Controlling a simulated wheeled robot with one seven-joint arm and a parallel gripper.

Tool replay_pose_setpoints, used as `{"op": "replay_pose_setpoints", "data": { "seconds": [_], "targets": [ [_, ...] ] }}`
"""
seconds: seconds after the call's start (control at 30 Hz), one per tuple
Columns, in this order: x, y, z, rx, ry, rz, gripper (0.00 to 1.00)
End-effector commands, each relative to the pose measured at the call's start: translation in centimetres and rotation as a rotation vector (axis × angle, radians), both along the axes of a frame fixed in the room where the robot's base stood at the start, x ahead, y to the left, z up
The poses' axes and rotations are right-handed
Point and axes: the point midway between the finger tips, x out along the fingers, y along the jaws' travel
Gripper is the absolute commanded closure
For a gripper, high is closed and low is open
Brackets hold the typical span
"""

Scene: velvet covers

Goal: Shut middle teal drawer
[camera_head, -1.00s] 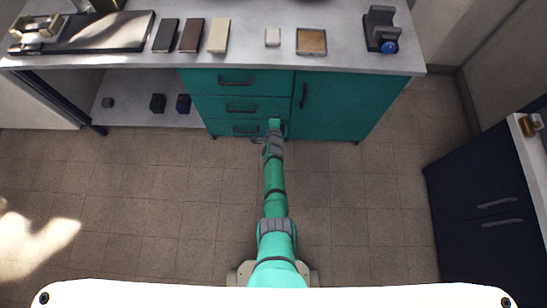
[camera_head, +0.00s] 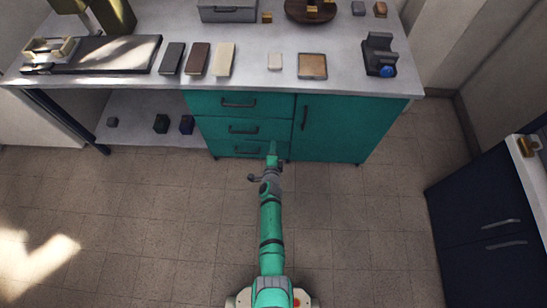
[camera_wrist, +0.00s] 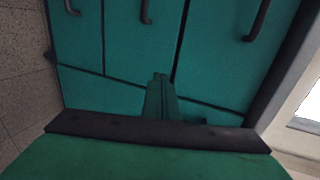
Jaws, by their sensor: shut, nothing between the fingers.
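The middle teal drawer (camera_head: 215,127) is in the stack at the left of the teal cabinet, with a dark bar handle (camera_head: 244,129). Its front looks about level with the top drawer (camera_head: 205,103) and bottom drawer (camera_head: 222,148); a small gap cannot be ruled out. My gripper (camera_head: 272,147) is at the right end of the stack, low, near the bottom drawer's right edge. In the wrist view my shut, empty fingers (camera_wrist: 162,82) point at the teal fronts, and the drawer handles show along the top. Contact cannot be told.
The teal door (camera_head: 345,130) right of the drawers looks shut. The grey countertop (camera_head: 340,80) above holds flat blocks, a tray and boxes. An open shelf (camera_head: 135,128) is at the left and a dark cabinet (camera_head: 480,225) at the right. The tiled floor (camera_head: 150,220) is clear.

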Motion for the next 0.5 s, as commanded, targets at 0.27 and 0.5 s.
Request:
{"op": "replay_pose_setpoints", "data": {
  "seconds": [0.27, 0.5],
  "targets": [
    [-2.0, -1.1, 0.6, 0.000, 0.000, -0.015, 1.00],
    [-3.3, -0.3, 1.0, 0.001, 0.000, -0.004, 1.00]
  ]
}}
